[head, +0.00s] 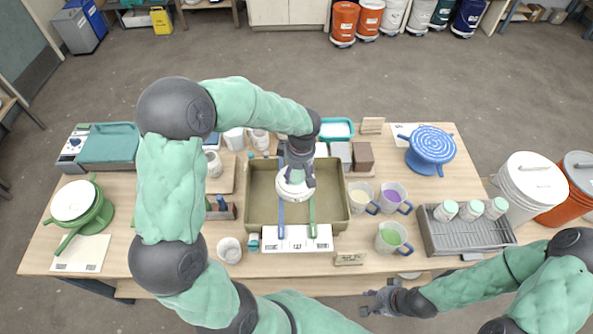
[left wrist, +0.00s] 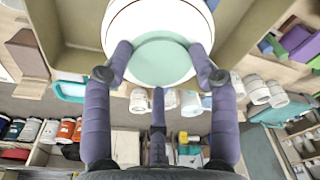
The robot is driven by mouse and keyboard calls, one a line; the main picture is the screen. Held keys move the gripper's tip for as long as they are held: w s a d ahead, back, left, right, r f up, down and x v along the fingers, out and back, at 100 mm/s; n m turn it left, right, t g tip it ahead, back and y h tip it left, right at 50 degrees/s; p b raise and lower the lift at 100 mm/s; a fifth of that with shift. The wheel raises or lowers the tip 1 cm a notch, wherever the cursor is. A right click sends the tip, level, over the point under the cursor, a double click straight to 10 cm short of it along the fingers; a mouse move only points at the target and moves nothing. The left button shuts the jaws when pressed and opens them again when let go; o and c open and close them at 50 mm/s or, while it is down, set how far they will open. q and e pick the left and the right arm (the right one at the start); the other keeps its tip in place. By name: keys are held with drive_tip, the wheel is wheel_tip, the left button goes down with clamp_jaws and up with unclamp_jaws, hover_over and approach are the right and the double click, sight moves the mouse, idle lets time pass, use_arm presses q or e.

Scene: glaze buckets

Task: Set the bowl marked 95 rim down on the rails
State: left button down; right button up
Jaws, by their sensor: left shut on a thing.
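My left gripper (head: 297,178) is shut on a white bowl (head: 293,190) over the olive basin (head: 255,215) in the middle of the table. In the left wrist view the bowl (left wrist: 160,55) is a white round with a pale green disc at its centre, and the fingers (left wrist: 160,75) press on either side of it. I cannot read a 95 on it. A grey slatted rack (head: 470,238), which may be the rails, stands at the table's right end. My right gripper (head: 369,302) looks open and empty near the front edge.
Several small jars (head: 470,210) stand along the rack's back. Mugs with coloured contents (head: 391,237) stand between basin and rack. A blue spiral-topped stand (head: 431,145) is at the back right, a green stand (head: 75,200) at the left.

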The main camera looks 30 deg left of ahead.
use_arm(q)
drive_tip(key=shift+c, duration=1.3)
unclamp_jaws()
wheel_tip(320, 180, up, 12)
drive_tip(key=d, duration=0.1)
drive_tip(key=shift+s+d, duration=0.15)
drive_tip(key=shift+d, duration=0.05)
